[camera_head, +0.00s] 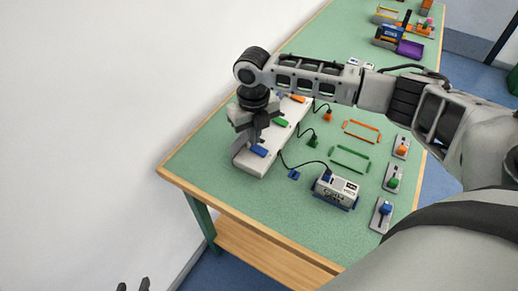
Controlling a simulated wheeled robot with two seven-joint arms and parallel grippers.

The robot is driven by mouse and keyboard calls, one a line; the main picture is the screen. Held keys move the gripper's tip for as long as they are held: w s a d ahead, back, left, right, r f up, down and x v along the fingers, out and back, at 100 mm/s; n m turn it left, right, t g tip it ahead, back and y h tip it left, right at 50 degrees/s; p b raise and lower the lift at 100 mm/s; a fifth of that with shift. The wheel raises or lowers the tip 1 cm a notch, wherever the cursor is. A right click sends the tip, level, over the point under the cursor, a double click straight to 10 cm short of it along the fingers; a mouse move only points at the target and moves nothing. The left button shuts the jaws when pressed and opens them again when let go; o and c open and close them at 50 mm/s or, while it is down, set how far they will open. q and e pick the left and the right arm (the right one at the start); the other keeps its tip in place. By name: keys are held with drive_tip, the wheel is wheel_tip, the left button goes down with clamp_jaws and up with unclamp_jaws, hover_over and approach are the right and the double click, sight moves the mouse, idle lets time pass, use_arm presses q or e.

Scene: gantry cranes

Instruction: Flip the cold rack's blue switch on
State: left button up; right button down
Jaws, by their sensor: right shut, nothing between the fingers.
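A long white rack strip (249,163) lies along the table's left side. It carries a blue switch (259,151) at its near end, a green switch (280,122) and an orange switch (297,99). My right gripper (252,141) points down over the near end of the strip, close beside the blue switch. It is shut and holds nothing. Contact with the switch and the switch's on or off position cannot be told. A white box with dark lettering (327,189) stands right of the strip, with a cable at it. My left gripper (134,286) shows only two fingertips, apart, at the bottom edge.
Black cables run from the strip to a green plug (313,142), an orange plug (328,116) and the box. Lever panels with orange (401,149), green (393,183) and blue (384,209) knobs line the right edge. Green (350,158) and orange (362,131) frames lie flat mid-table.

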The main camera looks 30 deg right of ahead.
drive_tip(key=shift+f, duration=0.1)
drive_tip(key=shift+f, duration=0.3)
drive_tip(key=shift+f+b, duration=0.4)
drive_tip(key=shift+f, duration=0.15)
idle(0.4)
drive_tip(key=shift+f, duration=0.1)
wheel_tip(320, 180, up, 5)
drive_tip(key=p, duration=0.5)
drive_tip(key=shift+p, duration=0.35)
drive_tip(key=shift+r, duration=1.05)
